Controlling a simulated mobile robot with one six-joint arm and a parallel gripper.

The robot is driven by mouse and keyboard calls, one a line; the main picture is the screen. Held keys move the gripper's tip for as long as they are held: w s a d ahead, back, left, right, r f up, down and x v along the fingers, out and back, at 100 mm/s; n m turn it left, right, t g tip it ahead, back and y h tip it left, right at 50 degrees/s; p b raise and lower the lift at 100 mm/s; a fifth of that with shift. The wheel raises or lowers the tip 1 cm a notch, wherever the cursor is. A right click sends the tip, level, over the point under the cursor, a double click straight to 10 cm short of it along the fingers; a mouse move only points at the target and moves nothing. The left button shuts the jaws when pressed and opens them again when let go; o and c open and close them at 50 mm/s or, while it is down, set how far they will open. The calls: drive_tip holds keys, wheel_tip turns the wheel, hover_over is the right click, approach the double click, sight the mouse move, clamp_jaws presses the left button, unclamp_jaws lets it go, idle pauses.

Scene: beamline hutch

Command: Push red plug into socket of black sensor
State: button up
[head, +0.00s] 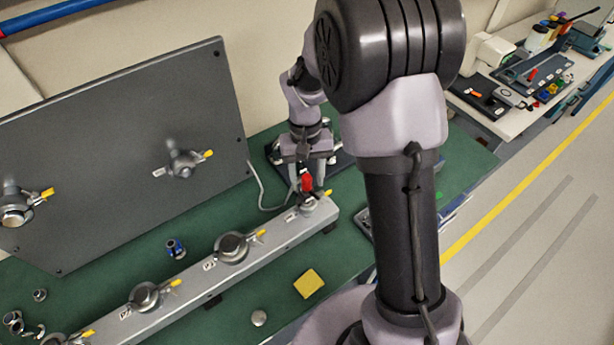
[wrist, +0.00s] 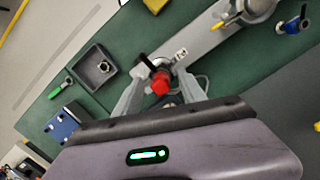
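The red plug (head: 306,182) is upright over the near right end of the grey rail, above a metal fitting (head: 312,203) there. My gripper (head: 308,180) points down, with one finger on each side of the plug. In the wrist view the red plug (wrist: 160,83) lies between the spread fingers (wrist: 160,72), with gaps visible beside it. A small black part (wrist: 146,62) shows just beyond the plug; I cannot tell whether it is the black sensor. The socket is hidden, and I cannot tell whether the plug touches it.
The grey rail (head: 200,272) carries several clamped fittings with yellow levers. A grey panel (head: 110,130) stands behind it. A yellow block (head: 308,283) and a round metal piece (head: 259,318) lie on the green bench. A grey tray (wrist: 96,68) holds a nut.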

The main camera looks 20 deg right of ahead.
wheel_tip(320, 180, up, 17)
drive_tip(key=w+p, duration=0.3)
drive_tip(key=s+a+f+m+t+y+b, duration=0.1)
drive_tip(key=s+a+f+t+b, duration=0.1)
drive_tip(key=s+f+b, duration=0.6)
drive_tip(key=s+a+f+m+t+b, duration=0.2)
drive_tip(key=s+f+t+b, duration=0.3)
drive_tip(key=s+f+b, duration=0.4)
drive_tip(key=s+b, duration=0.5)
drive_tip(key=b, duration=0.2)
drive_tip(key=shift+y, duration=0.4)
idle(0.3)
